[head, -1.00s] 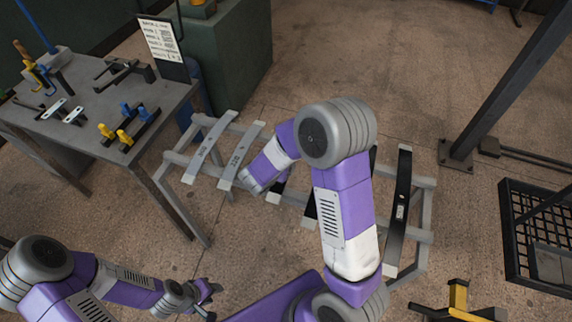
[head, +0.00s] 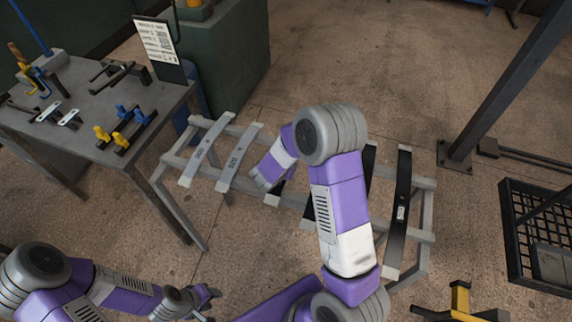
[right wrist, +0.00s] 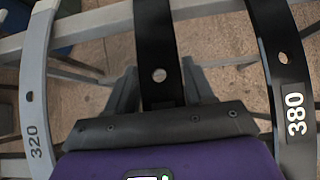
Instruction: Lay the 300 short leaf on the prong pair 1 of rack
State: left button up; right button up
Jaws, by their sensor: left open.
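Long curved leaves lie across a grey rail frame (head: 428,212) in the head view. Two grey leaves (head: 206,150) (head: 241,158) are at its left and black ones, including one at the right end (head: 402,195), are farther right. In the right wrist view, a grey leaf marked 320 (right wrist: 36,85) and a black leaf marked 380 (right wrist: 283,70) flank an unlabelled-looking black leaf (right wrist: 157,45). My right gripper (right wrist: 160,88) has its fingers either side of that middle leaf; their grip is unclear. My left gripper (head: 210,296) is open and empty. I cannot read a 300 mark.
A grey table (head: 95,150) at the left holds tools, small clamps and yellow and blue pegs (head: 118,132). A printed sign (head: 155,42) stands at its back corner. A dark post (head: 500,85) and a black mesh crate (head: 512,205) are at the right.

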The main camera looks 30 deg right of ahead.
grip_shut()
jog(key=shift+r, duration=0.1)
notch_tip(320, 180, up, 10)
jog(key=p, duration=0.3)
dwell(0.3)
